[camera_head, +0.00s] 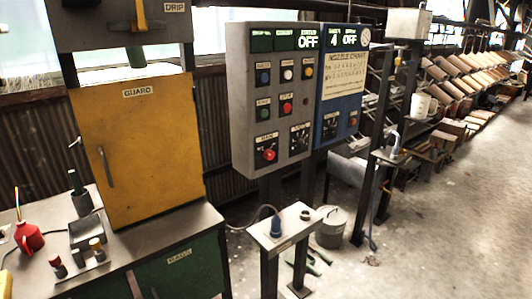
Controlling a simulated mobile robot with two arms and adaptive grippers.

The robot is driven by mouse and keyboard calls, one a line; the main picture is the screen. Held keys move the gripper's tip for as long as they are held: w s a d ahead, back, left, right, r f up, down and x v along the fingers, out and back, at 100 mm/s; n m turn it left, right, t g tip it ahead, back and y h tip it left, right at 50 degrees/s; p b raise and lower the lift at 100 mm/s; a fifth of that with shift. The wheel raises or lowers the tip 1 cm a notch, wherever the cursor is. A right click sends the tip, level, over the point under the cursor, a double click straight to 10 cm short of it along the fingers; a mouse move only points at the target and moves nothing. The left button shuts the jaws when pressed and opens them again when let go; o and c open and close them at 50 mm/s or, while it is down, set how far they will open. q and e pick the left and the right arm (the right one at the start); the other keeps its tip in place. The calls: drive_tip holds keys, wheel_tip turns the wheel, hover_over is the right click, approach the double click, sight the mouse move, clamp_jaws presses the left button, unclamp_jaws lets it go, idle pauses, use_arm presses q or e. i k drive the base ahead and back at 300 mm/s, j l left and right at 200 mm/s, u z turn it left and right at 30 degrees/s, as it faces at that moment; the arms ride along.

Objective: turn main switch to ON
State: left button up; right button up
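A grey control box (240,105) stands on posts in the middle of the view, facing me at an angle. Several coloured push buttons, such as a red one (286,107), fill the rows above. Neither of my grippers is in view.
A blue panel (331,130) with a nozzle chart (343,73) adjoins the box on the right. A pedestal (285,227) stands in front below. A yellow guard door (140,150) and a bench with a red oil can (28,236) are at left. Floor at right is open.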

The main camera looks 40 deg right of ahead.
sight(268, 154)
drive_tip(key=z, duration=1.25)
